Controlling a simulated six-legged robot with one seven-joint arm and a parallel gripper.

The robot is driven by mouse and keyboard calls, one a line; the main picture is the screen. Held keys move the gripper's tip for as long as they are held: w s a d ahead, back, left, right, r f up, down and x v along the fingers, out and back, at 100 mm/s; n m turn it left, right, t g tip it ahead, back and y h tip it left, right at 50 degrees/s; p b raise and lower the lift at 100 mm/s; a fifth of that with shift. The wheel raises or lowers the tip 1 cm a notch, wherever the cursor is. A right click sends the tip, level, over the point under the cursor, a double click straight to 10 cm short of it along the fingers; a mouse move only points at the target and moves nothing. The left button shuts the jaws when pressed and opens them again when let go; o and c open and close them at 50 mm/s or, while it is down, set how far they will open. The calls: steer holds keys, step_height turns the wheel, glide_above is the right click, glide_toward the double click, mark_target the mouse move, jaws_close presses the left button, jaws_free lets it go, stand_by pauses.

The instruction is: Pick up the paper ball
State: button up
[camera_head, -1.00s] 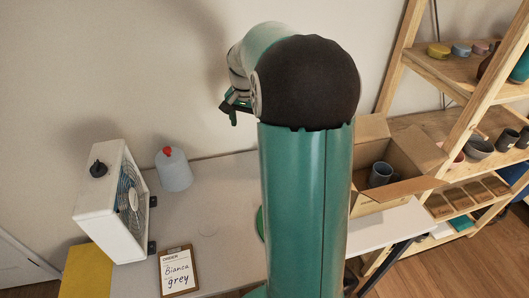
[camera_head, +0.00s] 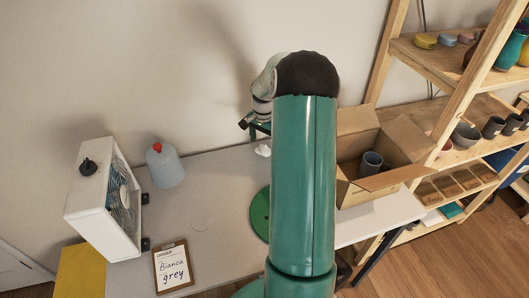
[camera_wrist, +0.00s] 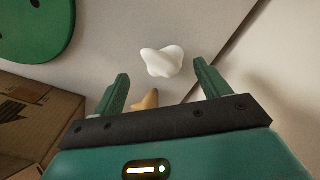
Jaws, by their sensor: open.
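The paper ball (camera_wrist: 162,61) is white and crumpled. In the wrist view it lies on the light table top, ahead of my gripper (camera_wrist: 160,85) and roughly between the lines of its two green fingers, touching neither that I can see. In the head view the paper ball (camera_head: 263,150) shows as a small white lump near the back edge of the table, left of my arm. My gripper (camera_head: 250,122) is open and empty above and near it, partly hidden by my arm.
A green disc (camera_head: 259,214) and an open cardboard box (camera_head: 384,183) holding a grey cup (camera_head: 371,162) flank my arm. A tan piece (camera_wrist: 146,100) lies near the fingers. A fan (camera_head: 103,200), a bottle (camera_head: 165,166) and a clipboard (camera_head: 173,268) stand or lie left. Table between is clear.

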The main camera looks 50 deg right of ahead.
mark_target(265, 146)
steer(key=f, duration=0.5)
steer(key=shift+w+d+f, duration=0.1)
steer(key=shift+d+f, duration=0.05)
steer(key=shift+d, duration=0.1)
steer(key=c, duration=1)
